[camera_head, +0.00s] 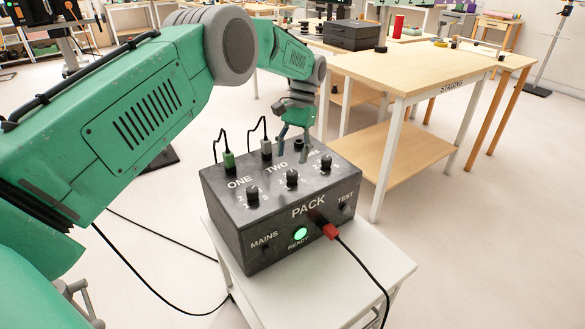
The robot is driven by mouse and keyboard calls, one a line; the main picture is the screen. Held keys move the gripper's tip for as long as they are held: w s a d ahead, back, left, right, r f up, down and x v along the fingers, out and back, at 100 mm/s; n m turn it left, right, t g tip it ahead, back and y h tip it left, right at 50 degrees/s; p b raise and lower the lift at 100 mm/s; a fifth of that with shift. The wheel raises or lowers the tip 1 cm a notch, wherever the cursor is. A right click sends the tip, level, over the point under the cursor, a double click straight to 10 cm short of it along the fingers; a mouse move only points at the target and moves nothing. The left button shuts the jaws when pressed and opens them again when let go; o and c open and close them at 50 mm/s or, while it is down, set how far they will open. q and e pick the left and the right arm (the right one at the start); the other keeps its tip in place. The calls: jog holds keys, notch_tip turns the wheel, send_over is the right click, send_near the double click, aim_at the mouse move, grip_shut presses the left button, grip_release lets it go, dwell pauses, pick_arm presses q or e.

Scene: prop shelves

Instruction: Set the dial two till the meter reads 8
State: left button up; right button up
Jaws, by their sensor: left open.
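A dark box marked PACK (230,230) stands on a small white table. Its top carries three black dials: the dial under ONE (253,193), dial two (292,177) in the middle, and a third dial (326,164) whose label is partly hidden by my gripper. Small numbers ring the dials, but I cannot read the settings surely. My left gripper (292,152) is open, fingers pointing down, just behind and above dial two, with no visible contact. I see no meter that I can make out. A green READY light (301,233) glows on the front. My right gripper is not in view.
A green plug (228,161) and a grey plug (266,149) stand up at the box's back edge. A red plug (330,231) with a black cable sticks out of its front. A wooden STAGING table (430,75) stands behind right. Open floor lies at the right.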

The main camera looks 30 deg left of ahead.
aim_at(292, 172)
pick_arm(q)
jog(key=shift+r, duration=1.6)
notch_tip(292, 172, down, 10)
jog(key=n+t+p, duration=0.1)
jog(key=n, duration=0.3)
jog(key=n+t+p, duration=0.2)
jog(key=n, duration=0.2)
jog(key=n+t+p, duration=0.1)
jog(key=n, duration=0.3)
jog(key=shift+s+t, duration=0.1)
jog(key=shift+t, duration=0.2)
grip_shut()
